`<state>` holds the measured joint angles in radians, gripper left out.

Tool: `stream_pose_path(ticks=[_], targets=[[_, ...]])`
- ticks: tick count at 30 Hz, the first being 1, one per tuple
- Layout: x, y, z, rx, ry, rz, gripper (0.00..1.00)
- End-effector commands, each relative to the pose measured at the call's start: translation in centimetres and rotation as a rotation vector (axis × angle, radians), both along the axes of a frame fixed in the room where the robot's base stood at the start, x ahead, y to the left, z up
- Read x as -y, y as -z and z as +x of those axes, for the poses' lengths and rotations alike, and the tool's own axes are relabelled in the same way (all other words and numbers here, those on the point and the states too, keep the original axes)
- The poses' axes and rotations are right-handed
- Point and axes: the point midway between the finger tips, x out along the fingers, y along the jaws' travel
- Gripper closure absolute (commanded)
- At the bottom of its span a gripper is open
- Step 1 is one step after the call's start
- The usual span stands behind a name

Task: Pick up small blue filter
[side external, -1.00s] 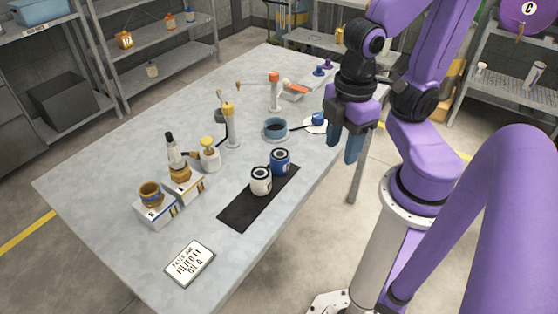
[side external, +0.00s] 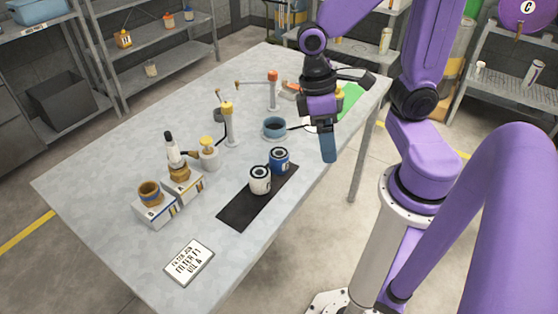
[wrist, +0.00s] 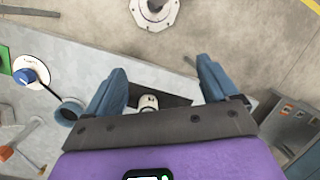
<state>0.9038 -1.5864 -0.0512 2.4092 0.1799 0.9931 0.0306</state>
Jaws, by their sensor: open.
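My gripper (side external: 328,158) hangs near the table's right edge in the side view, fingers down. In the wrist view its blue fingers (wrist: 160,68) are wide apart with nothing held. A blue filter (side external: 279,160) stands upright on the black mat, next to a white filter (side external: 260,180); both are left of my gripper and apart from it. In the wrist view a pale-topped filter (wrist: 148,103) shows between the fingers, beyond them. A small blue piece (wrist: 25,77) on a white disc (wrist: 33,70) shows at far left there; my gripper hides it in the side view.
A blue-grey cup (side external: 274,128) stands behind the filters. A yellow-topped stand (side external: 231,124), an orange-topped stand (side external: 273,90) and boxes with brown pieces (side external: 184,185) occupy the table. A label card (side external: 189,262) lies in front. A green patch (side external: 350,98) is behind my gripper.

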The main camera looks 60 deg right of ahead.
Motion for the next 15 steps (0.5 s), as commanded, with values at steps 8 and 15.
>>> stream_pose_path(ticks=[8, 15], targets=[[2.8, 2.2, 3.8, -0.255, 0.524, -0.008, 0.13], [6.1, 4.2, 7.0, -0.475, 0.961, 0.056, 0.13]])
